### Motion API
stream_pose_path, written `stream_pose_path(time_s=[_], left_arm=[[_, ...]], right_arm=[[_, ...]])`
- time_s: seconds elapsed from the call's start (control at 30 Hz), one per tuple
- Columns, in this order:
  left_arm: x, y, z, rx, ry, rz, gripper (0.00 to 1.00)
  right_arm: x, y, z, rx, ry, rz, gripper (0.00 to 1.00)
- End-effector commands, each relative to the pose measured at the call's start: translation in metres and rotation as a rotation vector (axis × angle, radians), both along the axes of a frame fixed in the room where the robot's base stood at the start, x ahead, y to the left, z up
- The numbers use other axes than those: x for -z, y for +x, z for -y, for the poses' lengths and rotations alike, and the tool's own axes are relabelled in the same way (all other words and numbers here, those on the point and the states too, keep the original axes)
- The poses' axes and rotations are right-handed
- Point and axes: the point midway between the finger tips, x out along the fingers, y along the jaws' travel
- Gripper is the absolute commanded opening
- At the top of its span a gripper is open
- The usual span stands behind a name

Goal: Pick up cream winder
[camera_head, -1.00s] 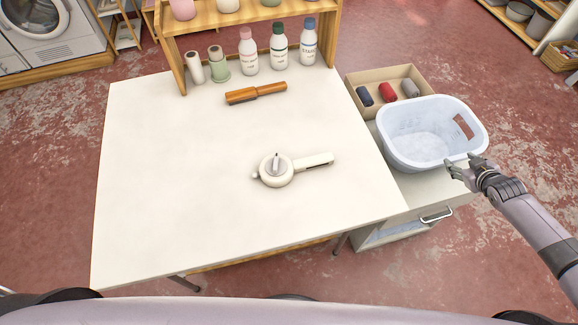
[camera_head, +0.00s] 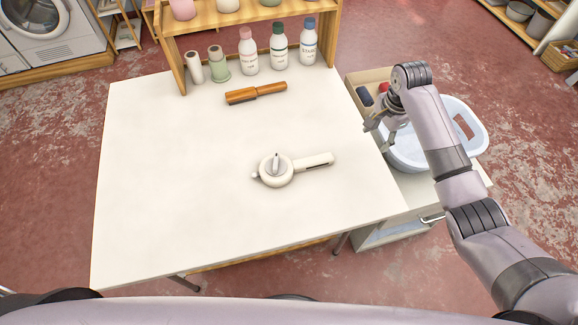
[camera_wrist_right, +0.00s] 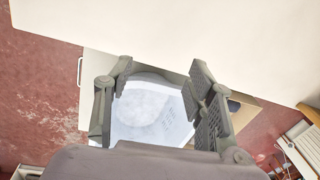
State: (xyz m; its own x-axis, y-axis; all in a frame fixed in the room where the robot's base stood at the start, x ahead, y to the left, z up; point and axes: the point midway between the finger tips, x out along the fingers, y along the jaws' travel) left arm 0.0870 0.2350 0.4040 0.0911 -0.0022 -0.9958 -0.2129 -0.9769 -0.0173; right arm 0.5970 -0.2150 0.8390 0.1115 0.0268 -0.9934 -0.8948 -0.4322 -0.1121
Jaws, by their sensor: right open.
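The cream winder (camera_head: 277,171) lies on the white table (camera_head: 180,215), a round body with a grey top part and a straight handle pointing right. The winder is not seen in that view. My left gripper is not in view.
An orange-brown wooden tool (camera_head: 256,93) lies at the back of the table. The white basin (camera_head: 472,112) and a cardboard tray (camera_head: 368,75) are right of the table. The table's front and left are clear.

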Motion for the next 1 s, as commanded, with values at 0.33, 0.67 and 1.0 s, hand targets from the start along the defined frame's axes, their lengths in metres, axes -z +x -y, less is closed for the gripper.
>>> stream_pose_path(time_s=[0.33,0.67,1.0], left_arm=[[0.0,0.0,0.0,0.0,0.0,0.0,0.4],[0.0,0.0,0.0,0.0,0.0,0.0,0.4],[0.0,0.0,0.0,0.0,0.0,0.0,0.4]], right_arm=[[-0.047,-0.035,-0.154,0.105,-0.007,-0.102,0.5],[-0.028,-0.045,-0.173,0.131,-0.023,-0.119,0.5],[0.012,-0.044,-0.175,0.129,-0.018,-0.115,0.5]])
